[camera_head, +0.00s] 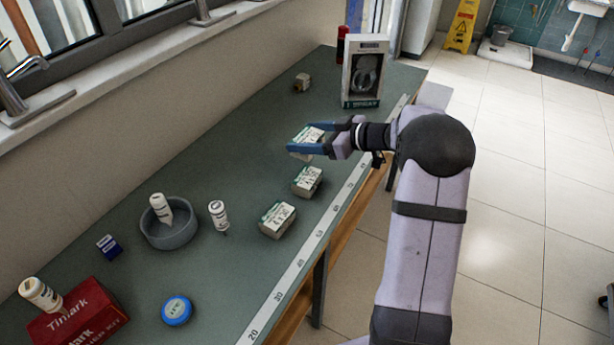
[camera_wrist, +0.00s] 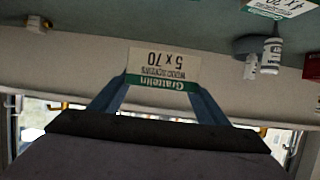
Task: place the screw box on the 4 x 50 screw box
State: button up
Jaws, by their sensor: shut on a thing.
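My gripper (camera_head: 302,142) is shut on a white screw box with a green strip (camera_head: 309,134), held above the green bench. In the wrist view the gripper (camera_wrist: 158,82) has a finger on each side of this box (camera_wrist: 160,65), whose upside-down label reads 5 x 70. Two similar boxes lie on the bench in the head view: a nearer one (camera_head: 278,219) and one just below the gripper (camera_head: 307,181). Their sizes are too small to read there. In the wrist view, a box cut off at the top edge (camera_wrist: 282,8) shows a label starting with 4 x.
A boxed item (camera_head: 364,72) stands at the far end near a small box (camera_head: 302,83). A red box (camera_head: 78,318), blue tin (camera_head: 177,310) and blue box (camera_head: 109,246) are nearer.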

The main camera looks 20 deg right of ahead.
aim_at(307, 176)
jog(key=shift+f+p, duration=0.85)
jog(key=shift+f, duration=4)
jog(key=shift+f, duration=0.15)
jog(key=o, duration=1.4)
jog(key=shift+a, duration=0.1)
jog(key=b+v, duration=0.3)
jog(key=v, duration=0.9)
jog(key=shift+w, duration=0.1)
